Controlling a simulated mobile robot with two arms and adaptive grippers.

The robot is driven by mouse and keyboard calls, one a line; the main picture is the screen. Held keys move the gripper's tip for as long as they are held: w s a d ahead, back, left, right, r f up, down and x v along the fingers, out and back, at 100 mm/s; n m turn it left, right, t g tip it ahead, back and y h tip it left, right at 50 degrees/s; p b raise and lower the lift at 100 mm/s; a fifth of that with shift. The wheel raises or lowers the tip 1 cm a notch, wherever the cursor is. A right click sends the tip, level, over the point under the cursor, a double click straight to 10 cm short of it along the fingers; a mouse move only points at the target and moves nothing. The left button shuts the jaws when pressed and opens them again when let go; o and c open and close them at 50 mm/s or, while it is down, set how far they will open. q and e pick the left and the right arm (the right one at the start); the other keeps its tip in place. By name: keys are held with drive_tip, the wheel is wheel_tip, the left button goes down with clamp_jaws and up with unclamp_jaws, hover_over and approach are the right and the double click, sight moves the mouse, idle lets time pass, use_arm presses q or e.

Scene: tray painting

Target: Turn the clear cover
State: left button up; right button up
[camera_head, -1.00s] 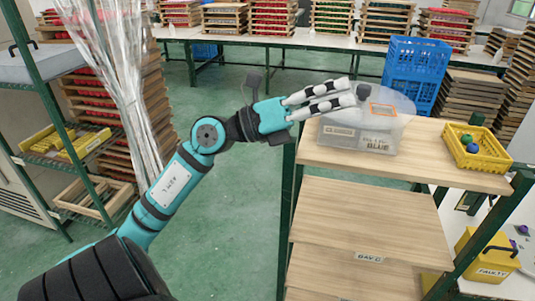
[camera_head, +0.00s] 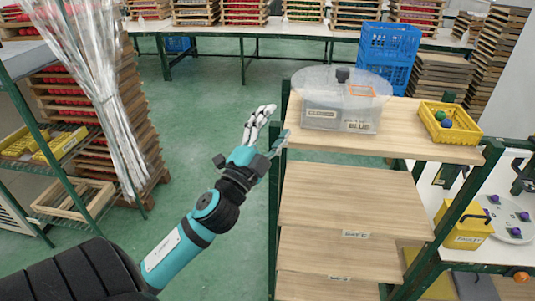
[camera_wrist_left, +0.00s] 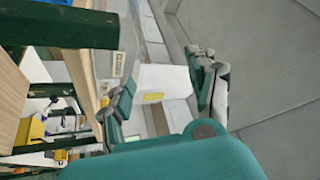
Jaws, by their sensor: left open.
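The clear cover (camera_head: 318,87) is a round, see-through lid with a dark knob (camera_head: 342,75) in its middle. It lies on a clear box (camera_head: 318,117) on the wooden shelf top. The box bears labels, one reading BLUE, and an orange outline shows at the cover's right. My left gripper (camera_head: 271,124) is open and empty, left of the box and just beyond the shelf's left edge, apart from the cover. Its spread fingers also show in the left wrist view (camera_wrist_left: 168,88), with nothing between them. My right gripper is not in view.
A yellow basket (camera_head: 464,136) with small balls stands right of the box. The wooden shelf top (camera_head: 405,143) is bare in front of both. A green post (camera_head: 274,190) stands beside my gripper. Blue crates (camera_head: 384,50) stand behind; open floor lies left.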

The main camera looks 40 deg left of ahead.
use_arm(q)
wheel_tip(320, 180, down, 8)
drive_tip(key=n+g+y, duration=0.2)
drive_tip(key=n+g, duration=0.1)
drive_tip(key=shift+s+a+r+n, duration=0.2)
drive_tip(key=shift+a+n, duration=0.1)
drive_tip(key=shift+a, duration=0.15)
